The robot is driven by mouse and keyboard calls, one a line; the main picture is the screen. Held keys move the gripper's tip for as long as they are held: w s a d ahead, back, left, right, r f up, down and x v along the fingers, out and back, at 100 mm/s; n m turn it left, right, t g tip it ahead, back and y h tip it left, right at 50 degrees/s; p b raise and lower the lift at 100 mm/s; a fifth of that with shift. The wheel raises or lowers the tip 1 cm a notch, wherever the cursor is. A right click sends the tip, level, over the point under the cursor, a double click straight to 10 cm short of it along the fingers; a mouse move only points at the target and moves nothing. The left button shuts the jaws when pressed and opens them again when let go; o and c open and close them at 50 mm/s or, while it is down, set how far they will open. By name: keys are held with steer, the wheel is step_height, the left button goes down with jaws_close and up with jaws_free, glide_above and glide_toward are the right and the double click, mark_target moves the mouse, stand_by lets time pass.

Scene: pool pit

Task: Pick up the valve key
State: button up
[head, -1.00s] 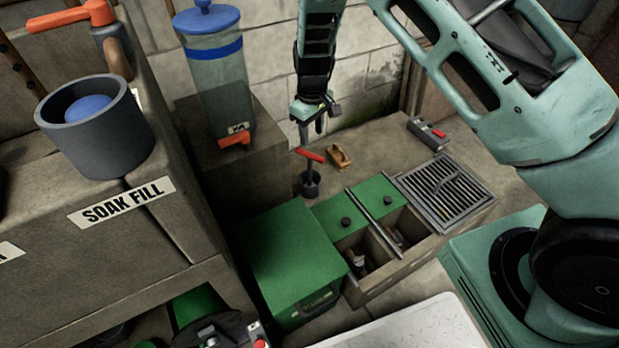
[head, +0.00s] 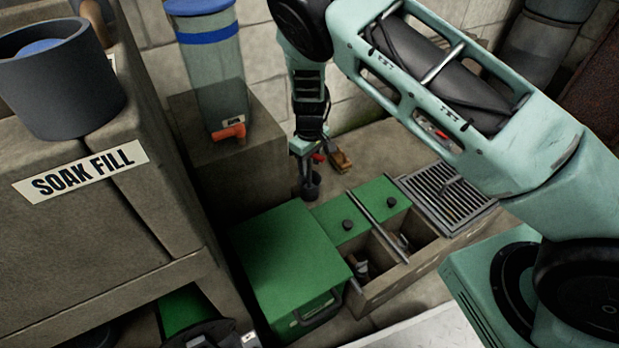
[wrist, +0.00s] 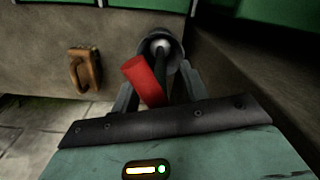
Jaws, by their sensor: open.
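The valve key (wrist: 146,82) has a thick red cross handle on a dark shaft. It stands in a round dark holder (head: 312,186), which shows its open top in the wrist view. In the head view only a bit of the red handle (head: 318,157) shows beside my gripper (head: 304,160), which hides the rest. In the wrist view the fingers of my gripper (wrist: 157,82) are open, one on each side of the shaft and part of the handle. I cannot tell whether either finger touches the key.
A wooden-brown block-like item (head: 340,162) lies just right of the key. A green box (head: 285,255) and an open compartment trough (head: 385,250) are in front. A grate (head: 447,195) is to the right. A clear canister (head: 212,75) stands on a ledge at left.

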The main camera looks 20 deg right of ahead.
jaws_close()
steer(key=shift+r, duration=0.1)
